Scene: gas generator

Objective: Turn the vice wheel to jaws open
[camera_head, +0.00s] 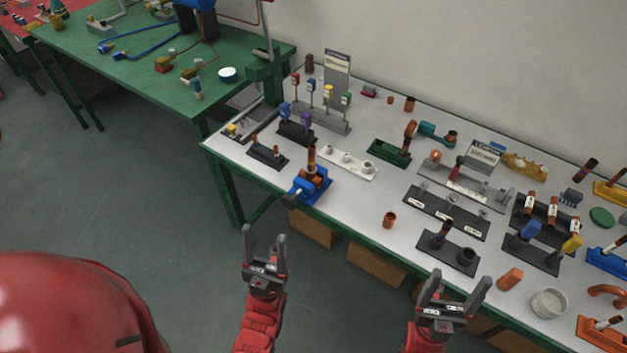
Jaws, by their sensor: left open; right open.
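A small blue vice (312,187) stands near the front left part of the white-topped table. An upright brown copper-coloured piece (311,158) rises at the vice's jaws. The vice's wheel (292,196) appears to be at its front left end, near the table edge; it is too small to see its details. My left gripper (265,237) is open and empty, in front of the table, below and left of the vice and apart from it. My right gripper (457,282) is open and empty, further right, near the table's front edge.
The white table (345,205) holds several fixtures: a black base (267,155) left of the vice, a white holder (347,164) to its right, a brown cylinder (389,220) near the front edge. A green workbench (150,75) stands behind left. Floor is free at left.

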